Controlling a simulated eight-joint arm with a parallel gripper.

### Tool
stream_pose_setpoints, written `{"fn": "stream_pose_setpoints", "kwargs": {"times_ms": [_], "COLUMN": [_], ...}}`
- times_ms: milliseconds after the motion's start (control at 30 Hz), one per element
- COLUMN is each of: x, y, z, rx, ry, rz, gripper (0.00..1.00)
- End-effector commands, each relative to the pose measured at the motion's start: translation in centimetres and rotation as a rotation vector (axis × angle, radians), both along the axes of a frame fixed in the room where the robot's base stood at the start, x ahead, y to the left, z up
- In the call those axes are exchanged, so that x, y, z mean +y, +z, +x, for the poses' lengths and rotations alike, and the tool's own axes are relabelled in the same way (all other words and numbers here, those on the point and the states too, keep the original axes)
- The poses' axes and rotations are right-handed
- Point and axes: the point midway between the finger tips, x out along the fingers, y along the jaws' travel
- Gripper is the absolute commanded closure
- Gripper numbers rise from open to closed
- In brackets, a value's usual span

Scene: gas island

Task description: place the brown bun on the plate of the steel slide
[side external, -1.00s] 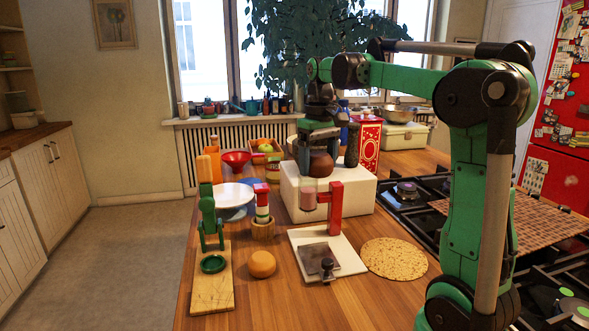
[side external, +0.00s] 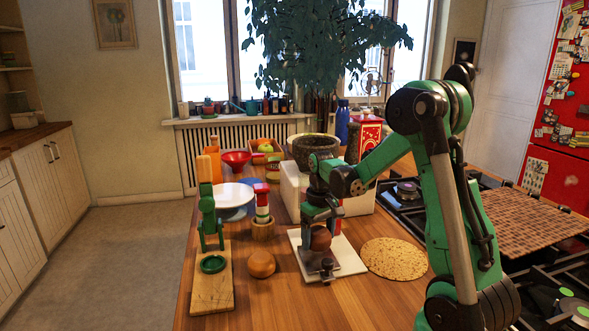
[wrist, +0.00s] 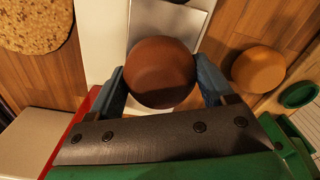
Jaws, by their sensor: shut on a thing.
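My gripper (side external: 320,236) is shut on the brown bun (wrist: 160,72), with a blue-grey finger on each side in the wrist view. The dark, round bun also shows between the fingers in the side view (side external: 320,239). It is over the steel slide (side external: 312,262), a grey metal plate with a black knob on a white board. The plate also shows just beyond the bun in the wrist view (wrist: 168,22). I cannot tell if the bun touches the plate. The arm hides part of the slide and its red post (wrist: 85,108).
An orange bun (side external: 261,264) lies left of the slide, beside a wooden board (side external: 212,285) with a green press. A flatbread (side external: 394,258) lies to the right.

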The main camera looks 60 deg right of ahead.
Motion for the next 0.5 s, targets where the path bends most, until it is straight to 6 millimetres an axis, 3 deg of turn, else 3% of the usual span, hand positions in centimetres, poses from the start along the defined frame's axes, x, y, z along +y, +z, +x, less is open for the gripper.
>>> {"fn": "stream_pose_setpoints", "kwargs": {"times_ms": [200,500], "x": [0.0,0.0], "y": [-2.5,-2.7], "z": [0.0,0.0], "rx": [0.0,0.0], "ry": [0.0,0.0], "rz": [0.0,0.0], "gripper": [0.78,0.78]}}
